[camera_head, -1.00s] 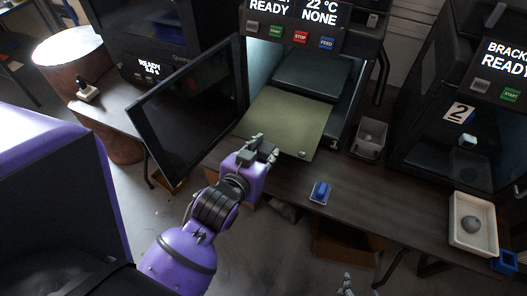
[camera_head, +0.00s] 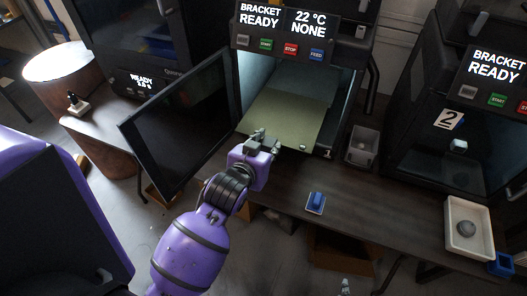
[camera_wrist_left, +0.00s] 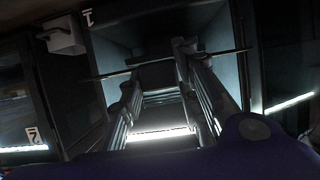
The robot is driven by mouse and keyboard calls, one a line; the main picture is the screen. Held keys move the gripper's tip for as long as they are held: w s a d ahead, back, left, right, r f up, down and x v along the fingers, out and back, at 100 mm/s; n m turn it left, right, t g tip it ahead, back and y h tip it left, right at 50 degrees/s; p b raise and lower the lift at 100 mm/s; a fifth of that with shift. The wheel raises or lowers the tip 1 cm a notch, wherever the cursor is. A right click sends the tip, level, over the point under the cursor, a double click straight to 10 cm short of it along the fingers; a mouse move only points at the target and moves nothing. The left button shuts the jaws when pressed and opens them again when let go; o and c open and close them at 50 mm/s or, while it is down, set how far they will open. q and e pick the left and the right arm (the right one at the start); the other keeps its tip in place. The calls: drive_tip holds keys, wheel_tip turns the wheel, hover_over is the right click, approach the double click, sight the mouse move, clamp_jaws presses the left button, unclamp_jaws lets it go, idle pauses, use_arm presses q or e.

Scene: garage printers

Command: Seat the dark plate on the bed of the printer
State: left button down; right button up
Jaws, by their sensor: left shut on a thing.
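The plate (camera_head: 283,120) looks olive-grey in the head view. It lies roughly flat, its far part inside the open front of printer 1 and its near part sticking out. My left gripper (camera_head: 262,142) is shut on the plate's near edge. What seems to be my right gripper (camera_head: 345,286) barely shows at the bottom edge.
The open printer door (camera_head: 185,125) stands left of my left arm. A grey bin (camera_head: 363,146) stands right of the opening. A blue block (camera_head: 316,202) lies on the bench front.

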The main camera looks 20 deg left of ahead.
use_arm(q)
drive_tip(key=shift+w+d+r, duration=0.1)
drive_tip(key=shift+w+d, duration=0.05)
drive_tip(key=shift+w, duration=4.3)
drive_tip(key=b, duration=0.1)
approach(293, 99)
drive_tip(key=shift+f+x, duration=0.25)
drive_tip(key=shift+x, duration=1.4)
drive_tip(key=shift+w+d+b, duration=0.1)
drive_tip(key=shift+w+b, duration=0.3)
drive_tip(key=shift+w, duration=2.15)
use_arm(e)
drive_tip(key=shift+s+d+f, duration=0.2)
drive_tip(key=shift+s+f, duration=0.15)
drive_tip(key=shift+f, duration=0.2)
drive_tip(key=shift+s+d+f, duration=0.2)
drive_tip(key=shift+s+f, duration=0.1)
drive_tip(key=shift+f, duration=0.2)
use_arm(q)
drive_tip(key=shift+w, duration=0.1)
drive_tip(key=shift+w+f, duration=0.3)
drive_tip(key=shift+b, duration=0.3)
use_arm(e)
drive_tip(key=shift+s+f+g, duration=0.3)
drive_tip(key=shift+s+f, duration=0.1)
drive_tip(key=shift+s, duration=0.15)
